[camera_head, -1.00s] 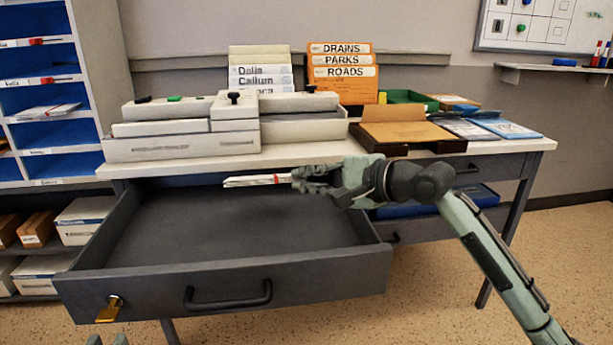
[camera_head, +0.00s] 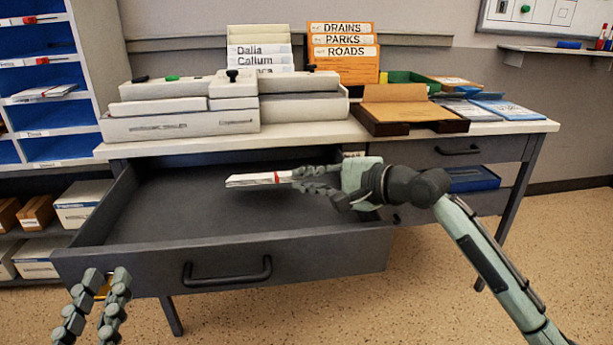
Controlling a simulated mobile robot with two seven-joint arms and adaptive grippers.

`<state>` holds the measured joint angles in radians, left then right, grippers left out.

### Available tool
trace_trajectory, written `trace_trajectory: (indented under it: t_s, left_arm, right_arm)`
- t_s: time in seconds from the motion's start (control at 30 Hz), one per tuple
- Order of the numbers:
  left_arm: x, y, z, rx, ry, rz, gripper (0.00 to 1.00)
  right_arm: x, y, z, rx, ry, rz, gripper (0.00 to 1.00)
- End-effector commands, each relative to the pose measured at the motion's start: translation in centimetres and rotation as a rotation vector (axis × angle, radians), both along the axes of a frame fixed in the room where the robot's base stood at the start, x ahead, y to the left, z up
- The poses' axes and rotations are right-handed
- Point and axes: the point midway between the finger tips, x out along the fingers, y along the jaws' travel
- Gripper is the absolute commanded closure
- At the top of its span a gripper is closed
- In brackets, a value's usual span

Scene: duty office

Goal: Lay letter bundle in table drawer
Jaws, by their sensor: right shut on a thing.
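The letter bundle (camera_head: 250,180) is a thin white stack with a red band. My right gripper (camera_head: 305,180) is shut on its right end and holds it flat over the open table drawer (camera_head: 130,212), toward the drawer's right rear. I cannot tell whether the bundle touches the drawer floor. The dark grey drawer is pulled far out, and its inside looks empty. Its front has a black handle (camera_head: 227,281). My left gripper (camera_head: 96,300) is at the lower left in front of the drawer, fingers apart, with nothing seen between them. It hides most of a brass lock there.
The white tabletop (camera_head: 490,128) above holds grey-white boxes (camera_head: 180,125), an orange file rack (camera_head: 343,68) and a brown tray (camera_head: 410,125). A shelf unit (camera_head: 90,75) with blue compartments stands at the left. A closed drawer (camera_head: 458,151) is at the right.

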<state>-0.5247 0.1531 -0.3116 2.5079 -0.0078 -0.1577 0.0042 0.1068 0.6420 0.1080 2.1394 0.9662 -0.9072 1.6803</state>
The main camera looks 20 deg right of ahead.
Motion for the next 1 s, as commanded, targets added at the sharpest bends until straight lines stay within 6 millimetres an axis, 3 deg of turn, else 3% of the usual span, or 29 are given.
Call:
trace_trajectory:
  t_s: [0.43, 0.47, 0.63, 1.0]
  left_arm:
    - [-0.01, -0.01, 0.07, -0.002, -0.003, 0.000, 0.80]
    - [-0.01, -0.01, 0.07, -0.002, -0.003, 0.000, 0.80]
    - [-0.01, -0.01, 0.07, -0.001, -0.003, 0.000, 0.80]
    - [-0.03, -0.02, 0.03, 0.000, -0.002, -0.001, 0.80]
  right_arm:
    - [0.00, 0.00, 0.00, 0.000, 0.000, 0.000, 1.00]
    - [0.00, 0.00, 0.00, 0.000, 0.000, 0.000, 0.89]
    - [0.00, 0.00, 0.00, 0.000, 0.000, 0.000, 0.68]
    - [-0.30, -0.20, 0.06, 0.000, 0.000, -0.001, 0.66]
